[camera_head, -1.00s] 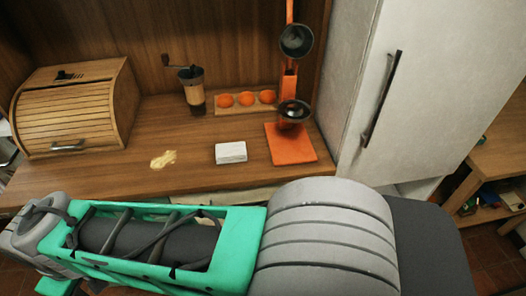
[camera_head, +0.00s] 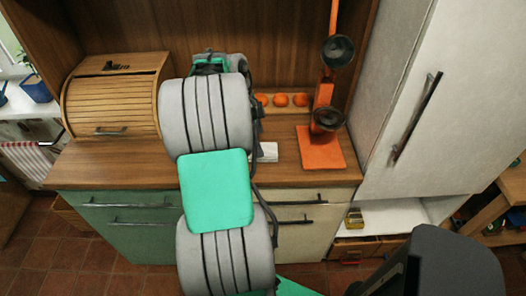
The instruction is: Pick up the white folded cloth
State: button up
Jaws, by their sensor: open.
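The white folded cloth (camera_head: 268,152) lies on the wooden counter, left of the orange board. Only its right part shows, because my arm hides the rest. My arm rises across the middle of the view, over the counter. Its far end is near the back panel. My gripper's fingers do not show; the arm links hide them or they are out of view.
A wooden roll-top bread box (camera_head: 112,103) stands left of my arm. A white cabinet (camera_head: 450,95) closes off the right side.

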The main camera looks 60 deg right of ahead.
jog(key=x, duration=0.4)
jog(key=shift+f+p, duration=0.3)
jog(key=c, duration=1.6)
jog(key=shift+r, duration=0.35)
notch_tip(320, 180, up, 3)
jog(key=shift+a+f+b, duration=0.1)
jog(key=shift+b, duration=0.35)
jog(key=s+a+r, duration=0.1)
jog(key=a+r, duration=0.2)
jog(key=a, duration=0.1)
jog(key=s+a+r, duration=0.1)
jog(key=a+r, duration=0.2)
jog(key=a, duration=0.2)
jog(key=s+a+r, duration=0.1)
jog(key=a+r, duration=0.2)
jog(key=a, duration=0.1)
jog(key=shift+a+r+b, duration=0.25)
jog(key=shift+r+b, duration=0.05)
jog(key=shift+b, duration=0.1)
